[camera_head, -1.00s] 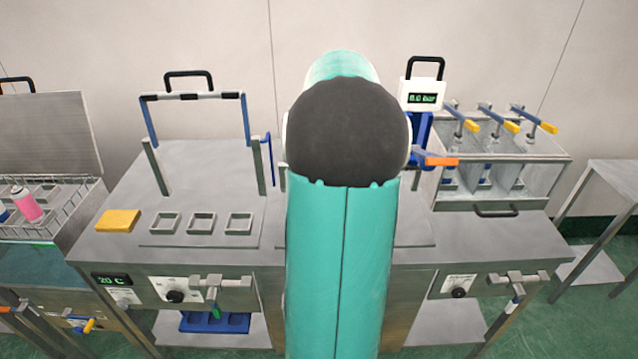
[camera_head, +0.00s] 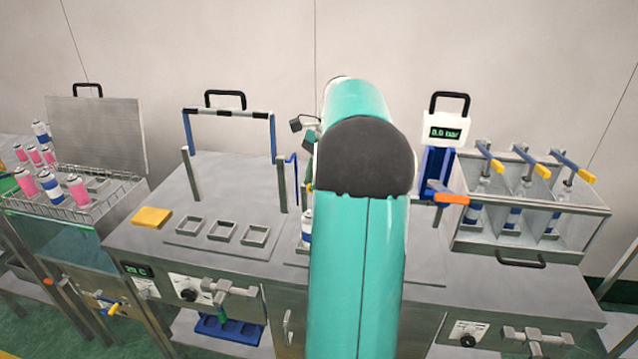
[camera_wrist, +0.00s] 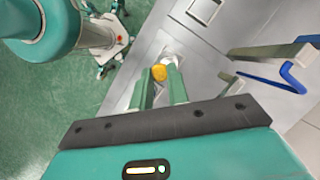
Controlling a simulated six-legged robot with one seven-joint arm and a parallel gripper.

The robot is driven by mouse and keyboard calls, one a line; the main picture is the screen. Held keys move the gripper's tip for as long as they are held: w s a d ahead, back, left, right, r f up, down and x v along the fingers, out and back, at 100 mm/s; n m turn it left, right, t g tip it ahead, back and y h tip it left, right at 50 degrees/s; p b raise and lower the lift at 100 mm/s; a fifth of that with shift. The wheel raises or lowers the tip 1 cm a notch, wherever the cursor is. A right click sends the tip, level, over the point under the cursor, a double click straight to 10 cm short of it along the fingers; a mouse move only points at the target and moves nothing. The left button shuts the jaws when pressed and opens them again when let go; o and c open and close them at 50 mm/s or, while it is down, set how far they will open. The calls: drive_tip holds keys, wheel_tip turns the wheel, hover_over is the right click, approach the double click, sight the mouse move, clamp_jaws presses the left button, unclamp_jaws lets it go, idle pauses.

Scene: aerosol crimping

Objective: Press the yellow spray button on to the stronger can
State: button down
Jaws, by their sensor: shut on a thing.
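The yellow spray button (camera_wrist: 159,72) shows in the wrist view between the fingertips of my gripper (camera_wrist: 160,84), which is shut on it. In the head view my arm hides most of the gripper, and a small yellow spot (camera_head: 309,187) shows at the arm's left edge. Just below that spot a white and blue can (camera_head: 306,228) stands upright on the bench, partly hidden by my arm. I cannot tell whether button and can touch, or whether this can is the stronger one.
A yellow block (camera_head: 152,217) and square holders (camera_head: 222,231) lie on the bench (camera_head: 150,240). A gauge (camera_head: 445,133) and a clamp rack (camera_head: 520,239) with cans stand at right. A frame (camera_head: 230,113) rises behind.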

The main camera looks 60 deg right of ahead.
sight(306, 214)
drive_tip(key=shift+w+f, duration=0.15)
drive_tip(key=shift+w, duration=0.2)
drive_tip(key=shift+s+a+f, duration=0.1)
drive_tip(key=shift+s+f, duration=0.1)
drive_tip(key=shift+f, duration=0.1)
drive_tip(key=shift+w+f, duration=0.2)
drive_tip(key=shift+f, duration=0.7)
drive_tip(key=shift+s+f, duration=0.1)
drive_tip(key=shift+f, duration=1.7)
drive_tip(key=c, duration=0.7)
unclamp_jaws()
